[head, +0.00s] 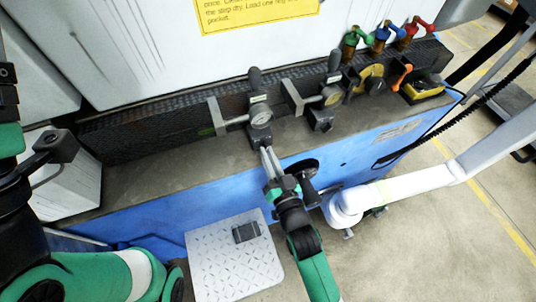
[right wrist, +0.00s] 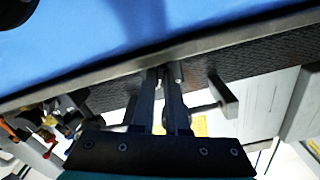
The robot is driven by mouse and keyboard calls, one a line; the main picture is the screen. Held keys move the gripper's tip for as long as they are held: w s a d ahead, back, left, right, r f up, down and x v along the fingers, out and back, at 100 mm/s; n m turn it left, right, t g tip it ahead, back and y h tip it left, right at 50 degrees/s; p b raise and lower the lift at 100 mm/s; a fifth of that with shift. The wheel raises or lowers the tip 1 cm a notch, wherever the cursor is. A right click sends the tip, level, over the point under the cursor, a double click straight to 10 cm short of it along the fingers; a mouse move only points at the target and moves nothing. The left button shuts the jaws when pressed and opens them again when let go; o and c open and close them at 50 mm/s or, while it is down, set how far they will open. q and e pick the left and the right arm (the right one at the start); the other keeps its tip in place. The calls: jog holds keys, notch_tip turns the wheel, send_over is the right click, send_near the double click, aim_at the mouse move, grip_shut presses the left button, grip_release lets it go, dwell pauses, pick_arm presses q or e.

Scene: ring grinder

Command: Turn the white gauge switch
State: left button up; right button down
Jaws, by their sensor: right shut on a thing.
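The white-faced gauge (head: 261,118) stands on the machine's ledge in the head view, with a black upright handle (head: 255,80) behind it. My right gripper (head: 266,155) reaches up to the dark part just below this dial. Its two fingers (right wrist: 160,80) are close together in the right wrist view, shut on a small part at the tips. The fingers hide most of that part, presumably the gauge's switch. Part of my left arm shows at the left edge of the head view; its fingers cannot be made out.
A second gauge (head: 332,97) with a yellowish dial stands to the right. Beyond it are a yellow round part (head: 371,76), an orange lever (head: 400,73), and green, blue and red valves (head: 383,36). A grey bracket (head: 216,116) stands close left of the gauge. The ledge's left is clear.

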jog(key=shift+m, duration=2.3)
jog(key=c, duration=1.2)
grip_release()
jog(key=shift+s, duration=0.1)
jog(key=p+v, duration=0.3)
jog(key=v, duration=0.8)
jog(key=shift+s, duration=0.2)
